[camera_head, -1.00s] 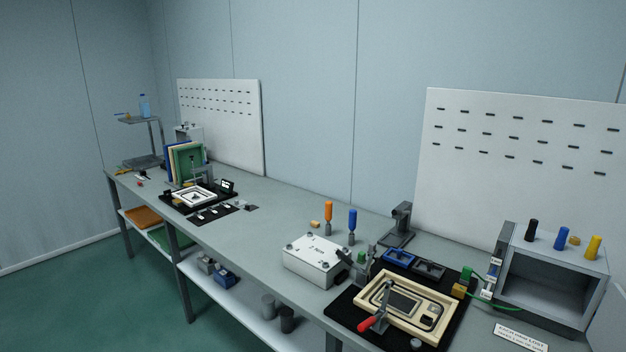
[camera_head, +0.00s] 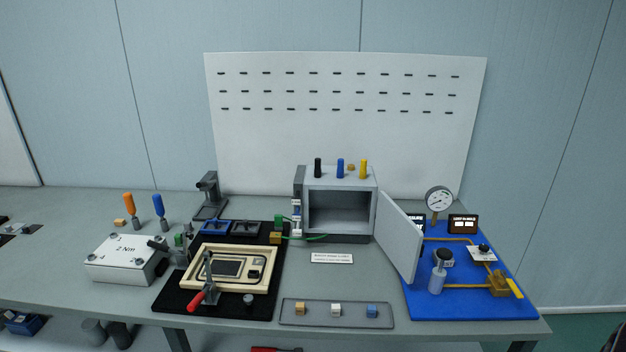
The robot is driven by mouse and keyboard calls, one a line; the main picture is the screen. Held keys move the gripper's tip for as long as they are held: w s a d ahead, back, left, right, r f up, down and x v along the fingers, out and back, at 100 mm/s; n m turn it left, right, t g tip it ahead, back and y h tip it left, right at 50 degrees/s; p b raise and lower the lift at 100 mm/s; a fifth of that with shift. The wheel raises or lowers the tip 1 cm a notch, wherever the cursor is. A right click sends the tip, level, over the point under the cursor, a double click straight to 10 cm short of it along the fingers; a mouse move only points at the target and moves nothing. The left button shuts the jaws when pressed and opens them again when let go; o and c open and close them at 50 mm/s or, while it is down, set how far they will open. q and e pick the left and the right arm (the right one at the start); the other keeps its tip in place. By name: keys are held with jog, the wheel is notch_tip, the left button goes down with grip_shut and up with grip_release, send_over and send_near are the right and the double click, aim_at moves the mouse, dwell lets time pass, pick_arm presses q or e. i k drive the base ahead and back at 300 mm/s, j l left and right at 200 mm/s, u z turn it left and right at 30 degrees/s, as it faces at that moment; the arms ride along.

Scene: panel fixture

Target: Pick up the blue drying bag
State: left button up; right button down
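A small blue block-like bag (camera_head: 372,311) sits at the right end of a shallow grey tray (camera_head: 318,322) near the table's front edge. I take it to be the blue drying bag. A white one (camera_head: 336,310) is in the tray's middle and a tan one (camera_head: 300,309) at its left end. Nothing covers the blue bag. Neither of my grippers shows in the head view.
An open grey box (camera_head: 372,212) stands behind the tray, its door (camera_head: 398,237) swung out to the right. A blue mat (camera_head: 465,302) with gauge and valves lies right. A black mat (camera_head: 170,298) with a beige fixture (camera_head: 268,252) lies left.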

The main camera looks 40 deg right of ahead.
aim_at(370, 310)
jog(key=k+l, duration=0.15)
jog(key=l, duration=0.4)
jog(key=k+l+z, duration=0.15)
jog(key=l, duration=0.4)
jog(key=k+l, duration=0.1)
jog(key=l, duration=0.45)
jog(key=k+l+z, duration=0.1)
jog(key=l, duration=0.45)
jog(key=k+l+z, duration=0.1)
jog(key=l, duration=0.5)
